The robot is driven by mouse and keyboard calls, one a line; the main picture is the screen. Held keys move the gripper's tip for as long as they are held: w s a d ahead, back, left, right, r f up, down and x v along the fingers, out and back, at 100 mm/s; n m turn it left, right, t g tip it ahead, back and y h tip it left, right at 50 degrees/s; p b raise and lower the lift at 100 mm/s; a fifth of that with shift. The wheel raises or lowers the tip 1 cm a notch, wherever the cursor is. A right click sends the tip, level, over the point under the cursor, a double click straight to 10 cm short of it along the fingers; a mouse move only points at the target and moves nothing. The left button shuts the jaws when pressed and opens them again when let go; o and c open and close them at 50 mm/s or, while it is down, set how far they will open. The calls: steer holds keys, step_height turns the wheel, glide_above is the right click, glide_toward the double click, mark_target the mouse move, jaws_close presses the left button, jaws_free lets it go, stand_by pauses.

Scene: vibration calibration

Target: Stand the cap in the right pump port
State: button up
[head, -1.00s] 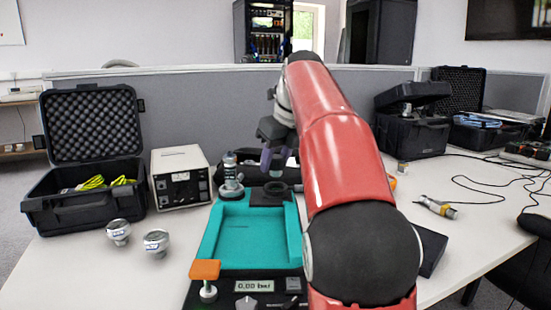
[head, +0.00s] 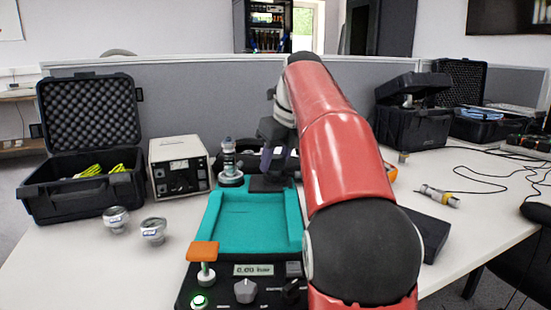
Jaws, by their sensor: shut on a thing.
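The pump (head: 209,225) is a teal tray with a black front panel, standing on the table in the head view. Its right port (head: 268,184) is a dark block at the back right of the tray. A silver and dark upright fitting (head: 229,165) stands at the back left. My gripper (head: 268,163), with purple-grey fingers, is just above the right port. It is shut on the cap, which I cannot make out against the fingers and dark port. Whether the cap touches the port is not clear.
Two silver round fittings (head: 116,219) (head: 153,230) lie left of the pump. A grey instrument box (head: 180,165) and an open black case (head: 85,190) stand behind them. My red arm hides the pump's right side.

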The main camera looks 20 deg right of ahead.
steer(key=shift+s+f+b, duration=0.1)
steer(key=shift+f+b, duration=0.25)
steer(key=shift+f, duration=0.6)
stand_by(0.6)
steer(key=o, duration=1.1)
steer(key=shift+d, duration=0.1)
steer(key=shift+r, duration=0.5)
steer(key=p+v, duration=0.2)
steer(key=v, duration=0.6)
steer(key=shift+p, duration=0.4)
steer(key=shift+r, duration=0.1)
